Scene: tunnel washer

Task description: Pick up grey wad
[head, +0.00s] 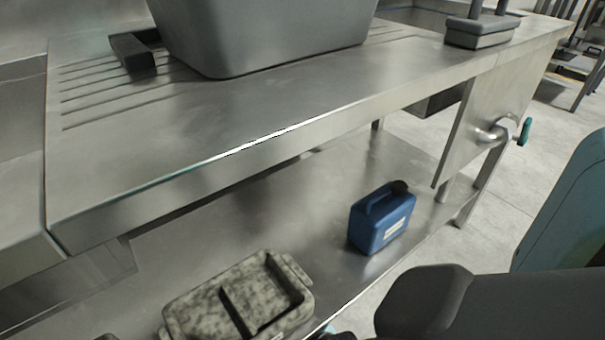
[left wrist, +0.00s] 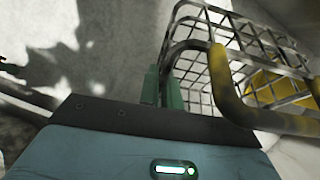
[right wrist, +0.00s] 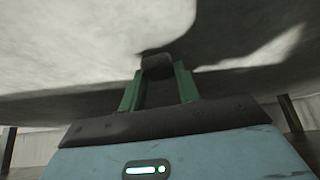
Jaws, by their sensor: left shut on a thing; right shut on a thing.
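A dark grey lump that looks like the grey wad (right wrist: 156,64) sits between the green fingertips of my right gripper (right wrist: 157,80) in the right wrist view. The right gripper is shut on it, with a large pale surface beyond. In the left wrist view my left gripper (left wrist: 163,82) has its green fingers close together at the dark bar of a wire basket (left wrist: 205,70) and is shut on that bar. The exact contact is partly hidden. Neither gripper shows clearly in the head view, and I cannot make out the wad there.
A steel counter (head: 200,120) carries a grey tub (head: 265,40) and a dark block (head: 132,52). On the lower shelf (head: 310,215) stand a blue jug (head: 382,220) and a speckled grey case (head: 205,308). A pipe with a green-handled valve (head: 522,131) juts out at right.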

